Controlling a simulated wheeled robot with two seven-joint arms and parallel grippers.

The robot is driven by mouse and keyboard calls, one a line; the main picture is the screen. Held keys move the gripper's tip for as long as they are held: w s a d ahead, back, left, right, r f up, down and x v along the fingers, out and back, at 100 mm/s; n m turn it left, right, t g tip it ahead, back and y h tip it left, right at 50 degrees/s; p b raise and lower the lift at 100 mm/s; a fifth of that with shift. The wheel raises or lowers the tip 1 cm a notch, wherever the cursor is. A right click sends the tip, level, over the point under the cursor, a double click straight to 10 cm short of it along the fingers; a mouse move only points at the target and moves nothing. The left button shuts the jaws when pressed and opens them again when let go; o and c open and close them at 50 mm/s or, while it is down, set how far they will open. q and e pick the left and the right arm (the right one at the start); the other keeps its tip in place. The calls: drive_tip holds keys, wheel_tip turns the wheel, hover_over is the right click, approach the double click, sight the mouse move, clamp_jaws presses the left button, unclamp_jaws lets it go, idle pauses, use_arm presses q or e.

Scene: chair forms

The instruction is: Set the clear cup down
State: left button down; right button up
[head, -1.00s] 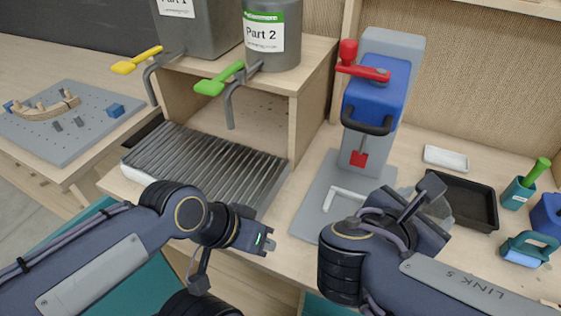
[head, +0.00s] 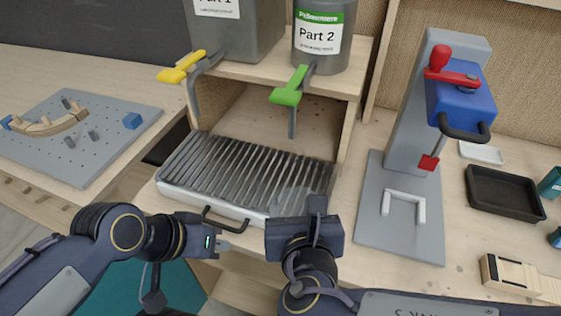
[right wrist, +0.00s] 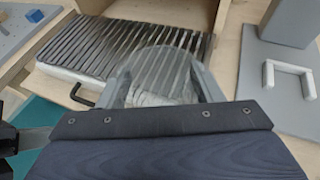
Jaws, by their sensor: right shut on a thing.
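The clear cup (right wrist: 165,62) is between the two fingers of my right gripper (right wrist: 163,88), which is shut on it. In the head view the cup (head: 296,198) shows faintly beyond my right gripper (head: 308,212), in front of the right end of the ribbed drip tray (head: 190,190). I cannot tell whether the cup touches the tray. My left gripper (head: 222,238) is empty near the tray's front handle, and its finger gap is too small to read.
Grey Part 1 (head: 235,35) and Part 2 (head: 320,55) containers with yellow and green taps stand on the shelf above the tray. A blue and grey press (head: 425,110) stands right. A black tray (head: 500,190) and a wooden block (head: 510,275) lie farther right.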

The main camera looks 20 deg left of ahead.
drive_tip(key=w+a, duration=0.1)
drive_tip(key=w, duration=0.3)
drive_tip(key=w+a+f+p, duration=0.1)
drive_tip(key=w+a, duration=0.1)
drive_tip(key=w, duration=0.3)
drive_tip(key=w+a, duration=0.2)
drive_tip(key=w, duration=0.3)
drive_tip(key=shift+w+a+f, duration=0.15)
drive_tip(key=shift+f, duration=0.1)
drive_tip(key=shift+f, duration=0.1)
drive_tip(key=shift+f, duration=0.15)
drive_tip(key=o, duration=0.7)
drive_tip(key=shift+o, duration=0.2)
drive_tip(key=shift+r, duration=0.2)
